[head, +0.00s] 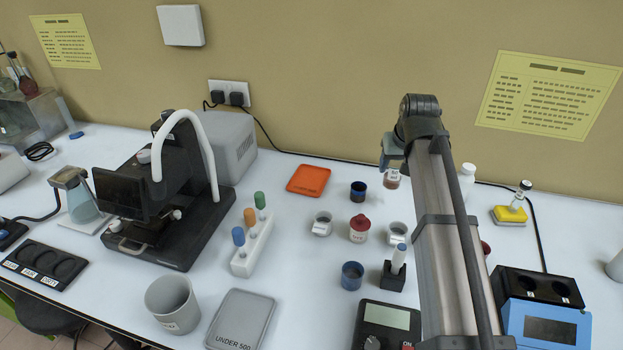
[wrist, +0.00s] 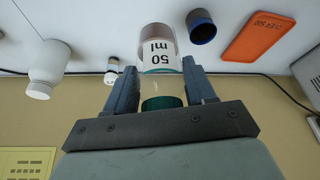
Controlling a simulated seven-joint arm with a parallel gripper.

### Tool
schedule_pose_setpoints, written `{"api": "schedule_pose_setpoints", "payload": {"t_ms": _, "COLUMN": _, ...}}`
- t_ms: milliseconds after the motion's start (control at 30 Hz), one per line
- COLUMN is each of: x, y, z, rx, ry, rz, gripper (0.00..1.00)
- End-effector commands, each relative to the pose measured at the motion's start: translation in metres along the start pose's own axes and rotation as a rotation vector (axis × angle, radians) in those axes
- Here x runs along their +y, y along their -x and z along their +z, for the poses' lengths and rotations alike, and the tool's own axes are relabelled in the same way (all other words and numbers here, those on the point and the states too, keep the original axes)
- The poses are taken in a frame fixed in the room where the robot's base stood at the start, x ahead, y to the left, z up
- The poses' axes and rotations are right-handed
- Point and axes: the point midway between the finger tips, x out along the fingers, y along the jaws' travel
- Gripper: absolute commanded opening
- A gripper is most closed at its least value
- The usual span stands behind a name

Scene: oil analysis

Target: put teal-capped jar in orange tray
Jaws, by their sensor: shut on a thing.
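The teal-capped jar (wrist: 160,65) is clear, has a "50 ml" label and holds something reddish-brown. My gripper (wrist: 163,88) is shut on it, one finger on each side, with the teal cap towards the palm. In the head view the jar (head: 391,181) shows below my gripper (head: 392,160), partly hidden by it. How far the jar is above the table I cannot tell. The orange tray (head: 309,181) lies flat and empty on the table, left of my gripper. It also shows at the upper right in the wrist view (wrist: 260,30).
A dark blue cup (head: 358,191) stands between my gripper and the tray. A red-lidded jar (head: 360,229), small white cups (head: 322,223) and a blue cup (head: 352,275) stand nearer. A white bottle (head: 467,182) is to the right.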

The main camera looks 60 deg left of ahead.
Motion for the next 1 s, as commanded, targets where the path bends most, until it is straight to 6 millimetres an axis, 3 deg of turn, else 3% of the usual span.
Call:
{"api": "schedule_pose_setpoints", "payload": {"t_ms": 33, "x": -0.022, "y": -0.003, "z": -0.009, "rx": -0.002, "ry": 0.026, "rz": -0.011, "gripper": 0.24}}
{"api": "schedule_pose_setpoints", "payload": {"t_ms": 300, "x": -0.131, "y": -0.018, "z": -0.045, "rx": -0.015, "ry": 0.143, "rz": -0.062, "gripper": 0.24}}
{"api": "schedule_pose_setpoints", "payload": {"t_ms": 500, "x": -0.199, "y": -0.029, "z": -0.077, "rx": -0.018, "ry": 0.214, "rz": -0.096, "gripper": 0.24}}
{"api": "schedule_pose_setpoints", "payload": {"t_ms": 600, "x": -0.214, "y": -0.034, "z": -0.099, "rx": -0.016, "ry": 0.234, "rz": -0.106, "gripper": 0.24}}
{"api": "schedule_pose_setpoints", "payload": {"t_ms": 733, "x": -0.217, "y": -0.037, "z": -0.119, "rx": -0.008, "ry": 0.249, "rz": -0.113, "gripper": 0.24}}
{"api": "schedule_pose_setpoints", "payload": {"t_ms": 867, "x": -0.219, "y": -0.038, "z": -0.128, "rx": 0.002, "ry": 0.270, "rz": -0.119, "gripper": 0.24}}
{"api": "schedule_pose_setpoints", "payload": {"t_ms": 1000, "x": -0.219, "y": -0.043, "z": -0.124, "rx": 0.011, "ry": 0.295, "rz": -0.120, "gripper": 0.23}}
